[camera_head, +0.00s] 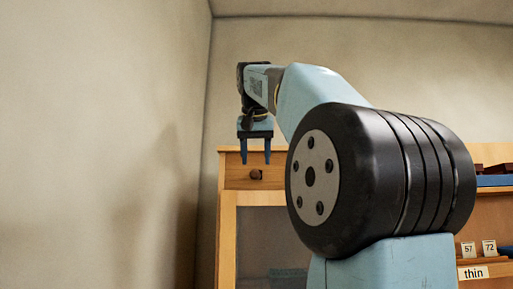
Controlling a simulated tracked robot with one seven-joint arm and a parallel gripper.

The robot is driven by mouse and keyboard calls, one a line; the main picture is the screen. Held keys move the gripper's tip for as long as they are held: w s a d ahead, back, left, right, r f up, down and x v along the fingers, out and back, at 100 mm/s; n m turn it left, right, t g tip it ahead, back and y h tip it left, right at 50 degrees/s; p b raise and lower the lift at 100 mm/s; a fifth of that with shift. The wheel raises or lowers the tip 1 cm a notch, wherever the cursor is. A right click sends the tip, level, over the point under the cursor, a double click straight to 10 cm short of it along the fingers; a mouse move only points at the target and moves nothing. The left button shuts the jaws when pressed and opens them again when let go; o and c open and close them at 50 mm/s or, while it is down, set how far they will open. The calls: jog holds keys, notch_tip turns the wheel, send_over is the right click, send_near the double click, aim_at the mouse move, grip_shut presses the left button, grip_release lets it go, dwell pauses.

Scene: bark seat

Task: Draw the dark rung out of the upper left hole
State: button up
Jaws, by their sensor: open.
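My gripper (256,160) hangs with its two blue fingers pointing down and apart, with nothing between them. It shows in front of the upper part of a light wooden frame (233,184). Just below the fingertips in the picture is a small dark round thing (256,174) on the wooden front. It may be the end of the dark rung or a knob; I cannot tell which. I also cannot tell how far the fingers are from it in depth. No upper left hole can be made out clearly, and my arm hides much of the wood to the right.
A wooden shelf unit stands at the right, with dark reddish-brown pieces (497,168) on a blue surface. Lower down are number cards 57 (468,250) and 72 (489,248) and a label reading "thin" (473,272). A bare wall (100,130) fills the left.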

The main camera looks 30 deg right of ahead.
aim_at(256, 175)
jog(key=shift+x, duration=3.4)
grip_shut()
jog(key=shift+s+a, duration=0.1)
jog(key=shift+s+a, duration=0.95)
jog(key=shift+s, duration=0.5)
jog(key=shift+s+a, duration=1)
jog(key=shift+s, duration=0.45)
jog(key=shift+s+a, duration=0.95)
jog(key=shift+s, duration=0.5)
